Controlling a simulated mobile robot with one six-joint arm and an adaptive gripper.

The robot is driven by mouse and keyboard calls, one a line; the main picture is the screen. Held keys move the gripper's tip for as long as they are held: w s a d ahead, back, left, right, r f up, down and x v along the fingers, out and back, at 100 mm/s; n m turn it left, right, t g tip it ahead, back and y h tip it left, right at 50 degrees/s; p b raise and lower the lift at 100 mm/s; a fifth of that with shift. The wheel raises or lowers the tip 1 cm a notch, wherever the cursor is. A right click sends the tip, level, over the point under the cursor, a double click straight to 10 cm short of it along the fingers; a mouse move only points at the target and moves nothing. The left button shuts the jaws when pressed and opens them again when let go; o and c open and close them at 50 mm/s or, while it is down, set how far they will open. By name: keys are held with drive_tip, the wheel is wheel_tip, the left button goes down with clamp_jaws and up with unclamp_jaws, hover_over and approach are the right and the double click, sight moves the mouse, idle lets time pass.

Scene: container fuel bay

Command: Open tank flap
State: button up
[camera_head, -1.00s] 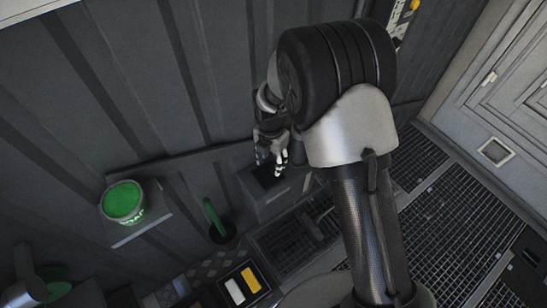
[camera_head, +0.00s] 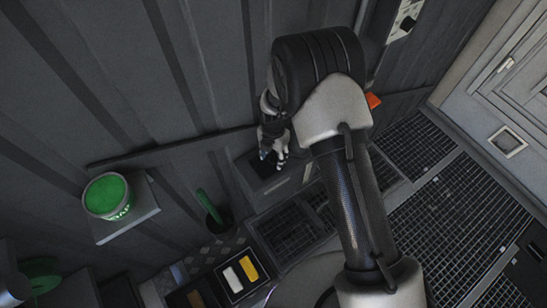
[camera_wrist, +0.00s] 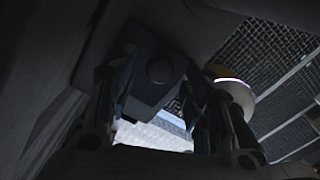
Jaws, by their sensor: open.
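My gripper (camera_head: 274,152) is open over the top of a grey box (camera_head: 283,186) by the wall, close to a dark recess in that top. My arm hides part of the area around it. In the wrist view, my gripper's fingers (camera_wrist: 158,112) stand apart on either side of a dark block (camera_wrist: 155,72) with a round, knob-like feature. I cannot tell whether the fingers touch it, or whether it is the tank flap. I cannot make out the flap clearly in either view.
A green soap bucket (camera_head: 107,196) stands on a wall shelf (camera_head: 142,214). A green handle (camera_head: 207,205) rises from a dark holder left of the box. A tray (camera_head: 229,286) holds white and yellow blocks. Floor gratings (camera_head: 440,215) lie right of my arm. An orange object (camera_head: 373,101) is behind it.

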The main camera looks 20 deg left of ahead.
drive_tip(key=shift+f, duration=0.4)
clamp_jaws()
idle(0.4)
